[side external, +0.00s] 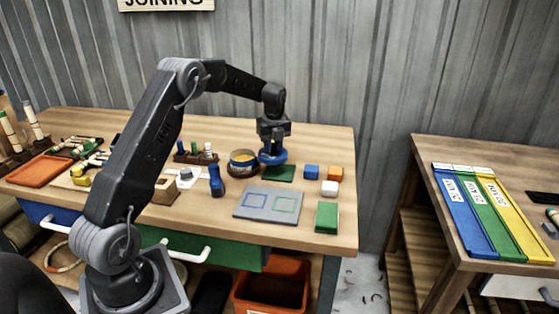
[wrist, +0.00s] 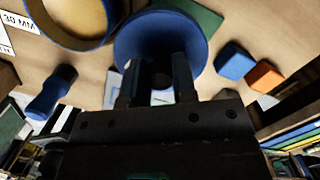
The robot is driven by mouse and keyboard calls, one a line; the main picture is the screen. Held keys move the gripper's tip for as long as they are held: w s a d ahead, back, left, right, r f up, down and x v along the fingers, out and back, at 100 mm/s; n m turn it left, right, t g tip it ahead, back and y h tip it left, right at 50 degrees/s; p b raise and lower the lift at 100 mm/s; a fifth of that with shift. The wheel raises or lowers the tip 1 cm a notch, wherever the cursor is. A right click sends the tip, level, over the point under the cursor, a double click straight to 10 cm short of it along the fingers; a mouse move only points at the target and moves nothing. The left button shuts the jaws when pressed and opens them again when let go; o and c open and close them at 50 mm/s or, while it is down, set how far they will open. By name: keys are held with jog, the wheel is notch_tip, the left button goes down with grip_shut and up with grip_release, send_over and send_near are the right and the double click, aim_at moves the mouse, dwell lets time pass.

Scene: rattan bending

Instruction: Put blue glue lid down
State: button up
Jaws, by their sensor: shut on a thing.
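The blue glue lid (side external: 273,157) is a round blue disc, held under my gripper (side external: 273,143) above the workbench. My gripper is shut on it, and its two fingers (wrist: 158,85) clasp the knob in the wrist view, where the lid (wrist: 160,35) fills the top middle. The glue pot (side external: 243,162), round with a blue band and a yellowish inside, stands just left of the lid. It also shows in the wrist view (wrist: 72,40), open at the top. A dark green mat (side external: 280,173) lies below and right of the lid. The gap between lid and mat is hard to judge.
Blue (side external: 312,171), orange (side external: 335,173) and white (side external: 330,188) blocks sit right of the mat. A grey board (side external: 268,203) with outlined squares and a green block (side external: 327,217) lie in front. A blue bottle-shaped tool (side external: 216,181) stands left of the board.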

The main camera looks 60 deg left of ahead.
jog(key=shift+w+d+f, duration=0.3)
jog(key=shift+w+f, duration=0.05)
jog(key=shift+w, duration=0.15)
jog(key=shift+w+d+f, duration=0.3)
jog(key=shift+w+f, duration=0.05)
jog(key=shift+w, duration=0.1)
jog(key=shift+f, duration=1.95)
jog(key=shift+f, duration=0.1)
jog(key=o, duration=0.9)
